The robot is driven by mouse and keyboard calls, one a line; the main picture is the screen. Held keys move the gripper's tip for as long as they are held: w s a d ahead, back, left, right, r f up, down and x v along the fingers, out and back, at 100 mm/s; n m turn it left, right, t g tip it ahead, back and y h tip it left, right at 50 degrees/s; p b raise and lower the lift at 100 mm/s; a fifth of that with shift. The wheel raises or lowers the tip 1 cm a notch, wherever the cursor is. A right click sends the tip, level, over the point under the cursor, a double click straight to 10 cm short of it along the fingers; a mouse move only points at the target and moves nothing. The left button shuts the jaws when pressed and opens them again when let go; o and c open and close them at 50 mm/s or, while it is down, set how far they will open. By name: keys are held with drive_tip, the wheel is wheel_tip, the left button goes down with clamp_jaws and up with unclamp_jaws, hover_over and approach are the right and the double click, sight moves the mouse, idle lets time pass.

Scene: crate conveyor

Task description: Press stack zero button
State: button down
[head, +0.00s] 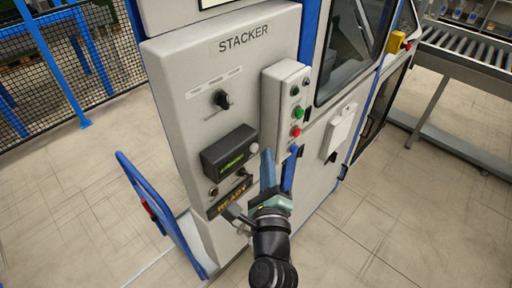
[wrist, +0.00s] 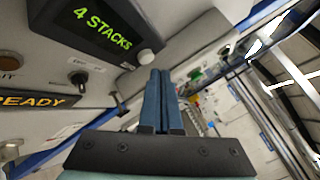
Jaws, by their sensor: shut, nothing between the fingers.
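The grey STACKER panel (head: 220,60) fills the middle of the head view. On it is a black counter box (head: 229,150) with green lit text; in the wrist view its display (wrist: 100,22) shows the word STACKS. A round white button (head: 253,148) sits at the box's right end; it also shows in the wrist view (wrist: 146,57). Its label is not visible. My gripper (head: 268,155) is shut and empty, with its blue fingers pointing at the panel. In the wrist view the fingertips (wrist: 160,75) are just right of and below the white button; contact cannot be told.
A button box (head: 285,105) with green and red buttons stands out to the right of the counter. A black rotary knob (head: 222,99) is above, and a READY sign (head: 230,198) below. A blue rail (head: 150,200) stands at left; a roller conveyor (head: 468,55) is at far right.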

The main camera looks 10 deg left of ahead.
drive_tip(key=shift+w+a, duration=0.1)
idle(0.3)
drive_tip(key=shift+w+a+p, duration=0.2)
drive_tip(key=shift+a+p, duration=0.05)
drive_tip(key=shift+p, duration=0.05)
drive_tip(key=shift+w+a, duration=0.25)
drive_tip(key=shift+a, duration=0.1)
idle(0.9)
drive_tip(key=shift+s+d, duration=0.55)
drive_tip(key=shift+d, duration=0.1)
